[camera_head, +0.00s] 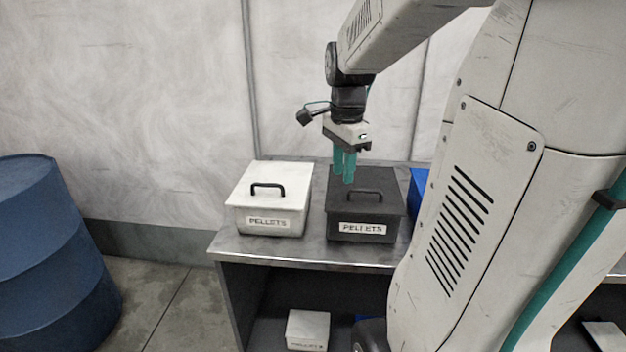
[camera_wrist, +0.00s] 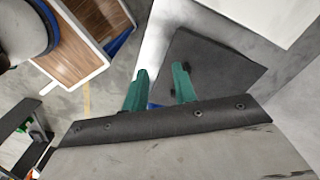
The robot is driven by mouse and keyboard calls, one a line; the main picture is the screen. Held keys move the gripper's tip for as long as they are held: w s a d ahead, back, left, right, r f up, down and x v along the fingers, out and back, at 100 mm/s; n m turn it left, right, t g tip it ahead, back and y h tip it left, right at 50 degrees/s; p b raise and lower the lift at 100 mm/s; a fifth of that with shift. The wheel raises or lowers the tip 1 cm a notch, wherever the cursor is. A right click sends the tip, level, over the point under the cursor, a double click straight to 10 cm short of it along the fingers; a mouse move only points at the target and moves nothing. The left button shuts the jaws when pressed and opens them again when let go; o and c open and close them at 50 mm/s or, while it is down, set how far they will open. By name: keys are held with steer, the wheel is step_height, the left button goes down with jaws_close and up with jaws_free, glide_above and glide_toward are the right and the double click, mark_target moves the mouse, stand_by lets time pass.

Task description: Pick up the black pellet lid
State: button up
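The black pellet lid (camera_head: 380,181) lies on a black box labelled PELLETS, on a grey metal bench. It has a low black bar handle (camera_head: 364,195) on top. In the wrist view the lid (camera_wrist: 225,76) is a dark, tilted square right of centre. My gripper (camera_head: 344,177) has teal fingers pointing down over the far left part of the lid, above and behind the handle. In the wrist view my gripper (camera_wrist: 160,82) has its fingers apart with nothing between them. Dark pieces, perhaps the handle, show beside the right finger.
A white pellet box (camera_head: 270,197) with a black handle stands close on the left. A blue object (camera_head: 418,184) stands close on the right, partly hidden by my arm. The bench (camera_head: 300,250) has a bare front strip. A blue barrel (camera_head: 45,250) stands at far left.

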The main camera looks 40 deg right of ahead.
mark_target(366, 190)
steer(key=d+f+m, duration=0.1)
steer(key=d+m, duration=0.1)
steer(key=d, duration=0.1)
steer(key=d+f+m, duration=0.1)
steer(key=d+m, duration=0.1)
steer(key=d, duration=0.1)
steer(key=d+f+m, duration=0.1)
steer(key=d+m, duration=0.1)
steer(key=d, duration=0.1)
steer(key=shift+s+d, duration=0.15)
steer(key=shift+d, duration=0.1)
steer(key=shift+m, duration=0.3)
steer(key=f, duration=0.6)
steer(key=shift+w+f, duration=0.2)
steer(key=shift+w, duration=0.05)
steer(key=shift+f, duration=0.45)
jaws_close()
